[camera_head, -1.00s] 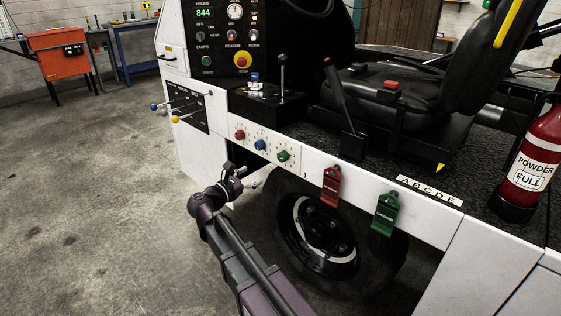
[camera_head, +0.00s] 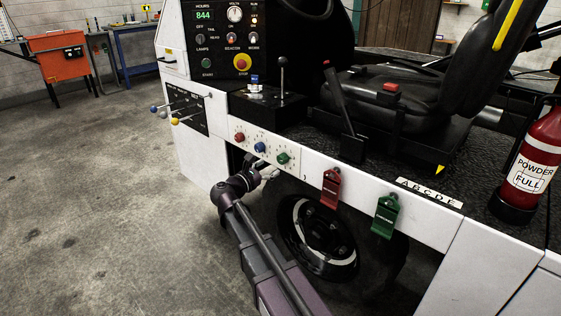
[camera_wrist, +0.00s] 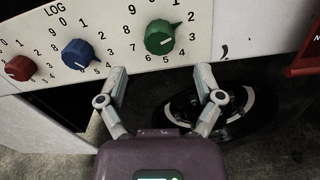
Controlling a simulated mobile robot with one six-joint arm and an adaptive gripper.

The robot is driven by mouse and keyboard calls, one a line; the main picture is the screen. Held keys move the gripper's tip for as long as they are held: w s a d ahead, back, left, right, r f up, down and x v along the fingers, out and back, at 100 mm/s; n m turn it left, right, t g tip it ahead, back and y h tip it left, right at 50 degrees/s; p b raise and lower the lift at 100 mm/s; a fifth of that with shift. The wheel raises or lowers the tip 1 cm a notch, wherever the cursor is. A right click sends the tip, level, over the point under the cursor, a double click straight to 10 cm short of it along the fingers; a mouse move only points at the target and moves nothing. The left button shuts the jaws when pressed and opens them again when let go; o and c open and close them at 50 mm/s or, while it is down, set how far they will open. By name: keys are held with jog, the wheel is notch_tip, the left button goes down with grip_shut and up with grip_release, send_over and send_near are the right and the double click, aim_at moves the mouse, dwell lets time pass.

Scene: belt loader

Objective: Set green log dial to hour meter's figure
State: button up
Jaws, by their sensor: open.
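The hour meter (camera_head: 204,15) on the dark panel shows 844 in green digits. The green dial (camera_head: 283,158) is the rightmost of three dials on the pale log plate; it also shows in the wrist view (camera_wrist: 160,37), where its pointer aims to the upper right, near the 2. The blue dial (camera_wrist: 82,54) and red dial (camera_wrist: 20,68) sit to its left. My gripper (camera_head: 266,172) is just below the dials. In the wrist view its open, empty fingers (camera_wrist: 160,80) spread below the green dial, apart from it.
A red tag-like latch (camera_head: 331,188) and a green one (camera_head: 386,215) hang on the white side panel, right of the dials. A wheel (camera_head: 318,236) is below. Levers with coloured knobs (camera_head: 175,122) stick out at left.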

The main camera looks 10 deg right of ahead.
aim_at(280, 160)
jog(key=shift+x, duration=3.05)
jog(key=shift+c, duration=0.3)
jog(key=c, duration=1.1)
jog(key=shift+m, duration=0.4)
jog(key=m, duration=1.3)
jog(key=shift+m, duration=0.4)
